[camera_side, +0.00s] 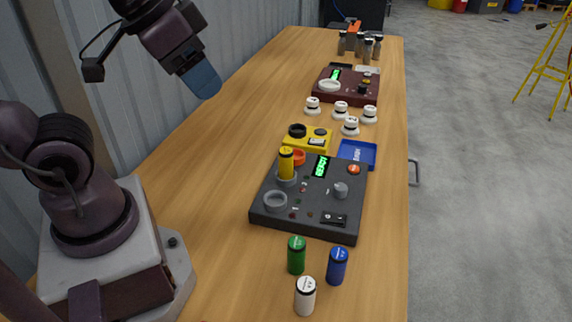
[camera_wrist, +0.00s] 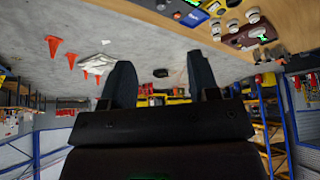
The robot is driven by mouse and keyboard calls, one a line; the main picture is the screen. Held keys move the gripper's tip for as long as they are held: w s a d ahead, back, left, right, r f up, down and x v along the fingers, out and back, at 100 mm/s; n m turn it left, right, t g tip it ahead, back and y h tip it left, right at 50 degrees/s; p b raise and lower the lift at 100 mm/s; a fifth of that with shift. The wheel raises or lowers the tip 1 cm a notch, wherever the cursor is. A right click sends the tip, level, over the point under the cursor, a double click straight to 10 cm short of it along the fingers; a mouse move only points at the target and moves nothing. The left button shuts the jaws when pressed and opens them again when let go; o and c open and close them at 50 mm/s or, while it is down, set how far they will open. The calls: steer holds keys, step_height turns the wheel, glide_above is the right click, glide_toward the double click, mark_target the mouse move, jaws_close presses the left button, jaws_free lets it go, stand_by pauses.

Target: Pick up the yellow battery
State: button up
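The yellow battery (camera_side: 287,164) stands upright in a round holder on the dark grey box (camera_side: 262,212), which has a green lit display. An empty grey ring (camera_side: 275,201) is on the same box, in front of the battery. My gripper (camera_side: 207,84) is raised high, to the left of the battery and well apart from it. In the wrist view my gripper (camera_wrist: 160,82) shows two fingers spread with nothing between them. I cannot make out the yellow battery in the wrist view.
Green (camera_side: 296,256), blue (camera_side: 337,266) and white (camera_side: 305,296) batteries stand at the table's front. Behind the grey box are a yellow box (camera_side: 317,147), a blue tray (camera_side: 369,156), several white knobs and a dark red box (camera_side: 336,98). The table's left side is clear.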

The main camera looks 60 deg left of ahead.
steer(key=shift+o, duration=0.5)
steer(key=m+g+y, duration=0.7)
steer(key=m+y, duration=0.7)
glide_above(284, 150)
steer(key=s+d, duration=0.4)
steer(key=d, duration=0.1)
step_height(284, 150, down, 19)
steer(key=w+f+m+t+y, duration=0.1)
steer(key=f+m, duration=0.1)
steer(key=w+f+m+t+y, duration=0.1)
steer(key=f+m+t, duration=0.1)
steer(key=w+f+m+t+y, duration=0.1)
steer(key=f+m+t, duration=0.1)
steer(key=shift+w+d+f+y, duration=0.25)
steer(key=shift+d+f+y, duration=0.05)
steer(key=shift+d+f, duration=0.05)
steer(key=shift+m, duration=0.3)
steer(key=x, duration=0.7)
steer(key=shift+a+f, duration=0.15)
steer(key=shift+f, duration=0.1)
steer(key=shift+s, duration=0.1)
steer(key=shift+c, duration=0.4)
